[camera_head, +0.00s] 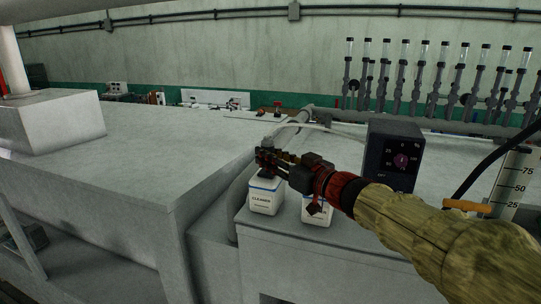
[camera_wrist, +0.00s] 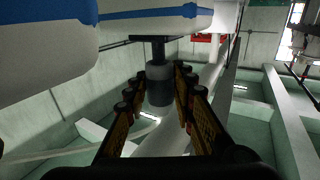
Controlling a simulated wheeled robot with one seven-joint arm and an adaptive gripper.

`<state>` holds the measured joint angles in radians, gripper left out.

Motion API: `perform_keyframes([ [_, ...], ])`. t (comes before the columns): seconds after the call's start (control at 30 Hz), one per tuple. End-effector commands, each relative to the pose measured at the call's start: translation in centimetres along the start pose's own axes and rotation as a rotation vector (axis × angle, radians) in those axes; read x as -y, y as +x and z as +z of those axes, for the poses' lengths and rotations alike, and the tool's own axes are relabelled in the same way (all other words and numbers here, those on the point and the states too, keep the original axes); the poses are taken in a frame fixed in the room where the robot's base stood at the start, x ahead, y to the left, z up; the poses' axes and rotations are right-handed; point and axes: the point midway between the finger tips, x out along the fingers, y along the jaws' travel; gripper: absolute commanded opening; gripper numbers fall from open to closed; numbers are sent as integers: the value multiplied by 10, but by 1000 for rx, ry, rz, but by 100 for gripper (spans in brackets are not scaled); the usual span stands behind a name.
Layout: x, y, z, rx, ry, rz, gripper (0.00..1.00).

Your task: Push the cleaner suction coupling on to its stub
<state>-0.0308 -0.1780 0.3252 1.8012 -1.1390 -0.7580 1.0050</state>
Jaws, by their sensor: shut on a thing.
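My gripper (camera_head: 268,158) is over the left white container (camera_head: 264,199), which is labelled CLEANER. In the wrist view its fingers (camera_wrist: 159,80) stand on both sides of a dark grey cylindrical coupling (camera_wrist: 159,88) and are shut on it. A pale hose (camera_wrist: 162,138) leads away from the coupling. A black stub (camera_wrist: 158,49) stands between the coupling and a white body with a blue band (camera_wrist: 165,21). The stub lines up roughly with the coupling and some of its length shows. I cannot tell how far the coupling sits on it. The fingers hide the coupling in the head view.
A second white container (camera_head: 317,211) stands just right, under my wrist. A dark dial box (camera_head: 392,152) stands on the grey bench behind my arm. A pale hose (camera_head: 325,128) runs behind the gripper. A large grey housing (camera_head: 130,160) fills the left.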

Motion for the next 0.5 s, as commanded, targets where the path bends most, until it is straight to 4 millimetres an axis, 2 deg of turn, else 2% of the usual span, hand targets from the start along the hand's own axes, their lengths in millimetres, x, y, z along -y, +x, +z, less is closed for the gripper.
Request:
perform_keyframes([
  [0.5,0,0,11,0,1,0,0],
])
